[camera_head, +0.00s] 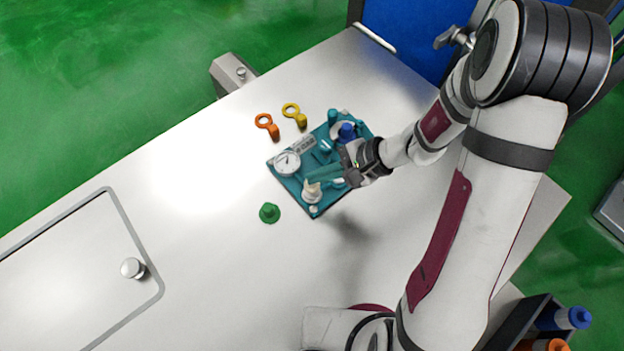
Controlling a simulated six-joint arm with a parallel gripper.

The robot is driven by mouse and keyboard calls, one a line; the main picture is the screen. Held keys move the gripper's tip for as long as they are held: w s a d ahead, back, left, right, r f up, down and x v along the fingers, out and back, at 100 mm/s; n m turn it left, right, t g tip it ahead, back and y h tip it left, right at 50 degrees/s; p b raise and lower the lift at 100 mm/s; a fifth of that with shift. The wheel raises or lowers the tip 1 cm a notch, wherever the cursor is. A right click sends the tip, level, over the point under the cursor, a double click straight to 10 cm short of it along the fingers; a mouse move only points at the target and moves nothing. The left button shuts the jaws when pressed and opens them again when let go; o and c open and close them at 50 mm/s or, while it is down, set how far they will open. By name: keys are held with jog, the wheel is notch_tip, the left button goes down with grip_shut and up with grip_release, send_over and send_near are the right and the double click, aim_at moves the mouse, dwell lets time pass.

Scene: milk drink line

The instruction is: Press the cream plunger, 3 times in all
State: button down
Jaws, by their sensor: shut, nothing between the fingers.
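The cream plunger (312,193) stands upright at the near corner of a teal panel (321,160) on the white table. The fingers are shut and hold nothing. The gripper hides part of the panel's right side.
The panel also carries a round gauge (287,163) and a blue knob (347,131). An orange ring-ended piece (267,125), a yellow one (294,114) and a green knobbed piece (269,213) lie nearby. The table's left middle is clear, before a lid with a silver knob (132,268).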

jog(key=shift+f, duration=0.8)
dwell(0.5)
jog(key=shift+r, duration=1.45)
jog(key=shift+r, duration=2.55)
notch_tip(320, 180, up, 4)
jog(key=shift+f, duration=0.15)
jog(key=shift+f, duration=0.1)
dwell(0.3)
